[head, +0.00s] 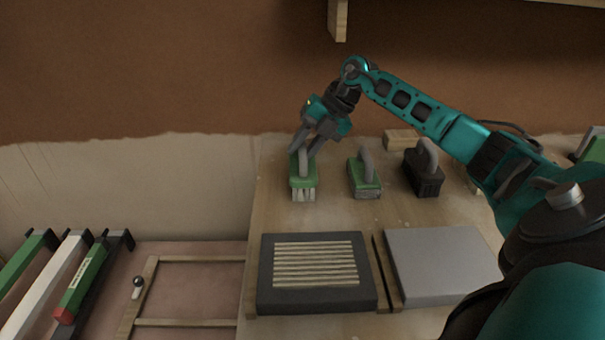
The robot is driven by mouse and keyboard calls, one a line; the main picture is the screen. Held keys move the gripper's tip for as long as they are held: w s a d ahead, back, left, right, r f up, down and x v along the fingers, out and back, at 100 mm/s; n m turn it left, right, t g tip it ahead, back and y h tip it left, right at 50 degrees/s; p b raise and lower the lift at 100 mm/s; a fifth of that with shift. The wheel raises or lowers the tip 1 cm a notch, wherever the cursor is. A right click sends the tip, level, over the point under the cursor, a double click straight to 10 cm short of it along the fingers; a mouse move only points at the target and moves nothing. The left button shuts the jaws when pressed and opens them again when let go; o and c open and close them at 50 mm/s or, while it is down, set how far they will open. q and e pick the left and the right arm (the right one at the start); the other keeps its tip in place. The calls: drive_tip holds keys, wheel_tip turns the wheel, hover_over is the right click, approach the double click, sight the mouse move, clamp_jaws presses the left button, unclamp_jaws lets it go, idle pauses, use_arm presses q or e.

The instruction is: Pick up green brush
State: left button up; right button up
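The green brush (303,183) has a green body, a grey handle and pale bristles pointing down. It is at the left edge of the wooden table (410,212). My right gripper (305,154) reaches down from above, with its two grey fingers at the handle of the brush. The fingers are apart with the handle around their tips; I cannot tell whether they press on it. The fingers hide part of the handle. My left gripper is not in view.
A second green tool with a grey handle (365,178) and a black one (424,174) stand to the right. A dark tray with pale slats (268,290) and a grey slab (441,264) lie in front. Several long levels (82,283) are at lower left.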

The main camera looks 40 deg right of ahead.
drive_tip(key=shift+w+a+f, duration=0.1)
drive_tip(key=shift+f, duration=0.1)
clamp_jaws()
drive_tip(key=shift+r, duration=0.1)
drive_tip(key=shift+r, duration=0.15)
idle(0.3)
